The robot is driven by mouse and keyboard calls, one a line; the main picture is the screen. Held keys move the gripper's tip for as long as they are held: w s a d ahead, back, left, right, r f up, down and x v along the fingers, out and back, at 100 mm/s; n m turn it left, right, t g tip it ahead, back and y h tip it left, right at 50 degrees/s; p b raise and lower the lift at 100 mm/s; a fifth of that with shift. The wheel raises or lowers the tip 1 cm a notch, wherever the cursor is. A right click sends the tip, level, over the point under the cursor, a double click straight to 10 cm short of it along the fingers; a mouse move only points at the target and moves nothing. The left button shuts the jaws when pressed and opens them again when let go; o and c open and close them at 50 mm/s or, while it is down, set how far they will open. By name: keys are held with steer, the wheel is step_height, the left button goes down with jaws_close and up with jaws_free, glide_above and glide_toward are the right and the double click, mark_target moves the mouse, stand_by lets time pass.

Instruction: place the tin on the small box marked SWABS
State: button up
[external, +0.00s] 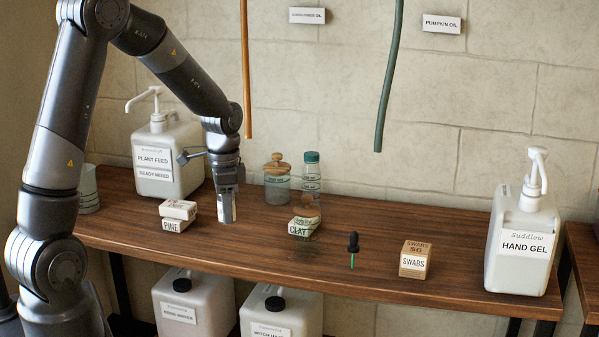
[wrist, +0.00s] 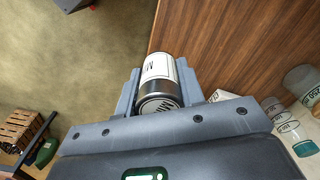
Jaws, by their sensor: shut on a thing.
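My gripper (external: 227,203) points down above the left part of the wooden shelf, between the PINE boxes and the CLAY box. It is shut on the tin (wrist: 158,68), which has a white label with dark lettering and a bare metal end. The tin sits between both fingers in the wrist view; in the external view only a pale lower part of it (external: 227,214) shows. I cannot tell whether it touches the shelf. The small box marked SWABS (external: 412,264) stands on the right part of the shelf, well to the right of my gripper, its top bare.
On the shelf (external: 330,272) are PINE boxes (external: 174,223), a CLAY box (external: 301,230), a black-topped thing with a green stem (external: 353,243), a lidded jar (external: 277,187) and a bottle (external: 311,172). Pump buckets (external: 165,175) (external: 521,255) stand at both ends. A green hose (external: 388,85) hangs behind.

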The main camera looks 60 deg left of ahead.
steer(key=shift+w+d+r, duration=0.15)
steer(key=shift+d+r, duration=0.1)
steer(key=shift+d, duration=0.2)
steer(key=w+d+r+m, duration=0.2)
steer(key=w+d, duration=0.4)
steer(key=w, duration=0.3)
steer(key=w+d+r+m, duration=0.1)
steer(key=w+d+r, duration=0.1)
steer(key=w+d, duration=0.65)
steer(key=w+d+r+m, duration=0.1)
steer(key=w+d, duration=0.4)
steer(key=d, duration=0.4)
steer(key=w+d+r+m, duration=0.1)
steer(key=w+d+m, duration=0.1)
steer(key=w+d, duration=0.55)
glide_above(417, 247)
step_height(417, 247, down, 6)
steer(key=shift+f, duration=2.1)
steer(key=shift+f, duration=0.1)
steer(key=o, duration=1)
